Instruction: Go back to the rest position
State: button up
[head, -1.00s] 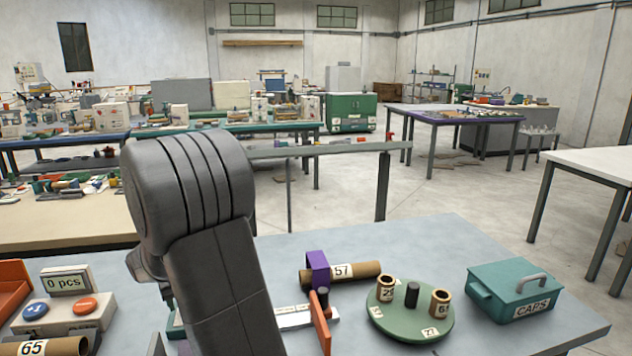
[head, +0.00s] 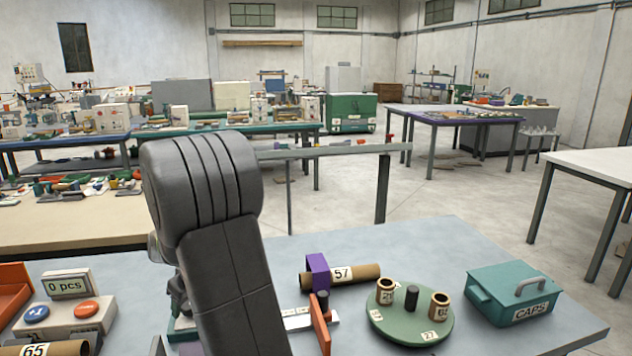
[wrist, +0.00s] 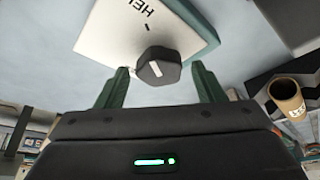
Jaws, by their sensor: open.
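My gripper (wrist: 160,70) shows in the wrist view with its two green fingers spread apart and nothing clamped between them. A black hexagonal knob (wrist: 158,66) with a white mark appears between the fingertips, apart from both; I cannot tell its exact distance. Behind it is a white plate with partly visible lettering (wrist: 135,28) and a green edge. In the head view my grey arm stands in front of the bench and hides the gripper.
On the bench (head: 430,245) are a brown tube labelled 57 (head: 365,274) with a purple clamp, a round green tray (head: 410,325) with short tubes, a teal CAPS box (head: 515,290) and a counter reading 0 pcs (head: 67,284). A brown tube labelled 65 (head: 60,349) lies front left.

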jog(key=shift+w+n+g+y, duration=0.15)
jog(key=shift+n+g, duration=0.35)
jog(key=shift+n, duration=0.7)
jog(key=shift+n+g+y, duration=0.15)
jog(key=shift+n+g, duration=0.35)
jog(key=shift+n, duration=0.7)
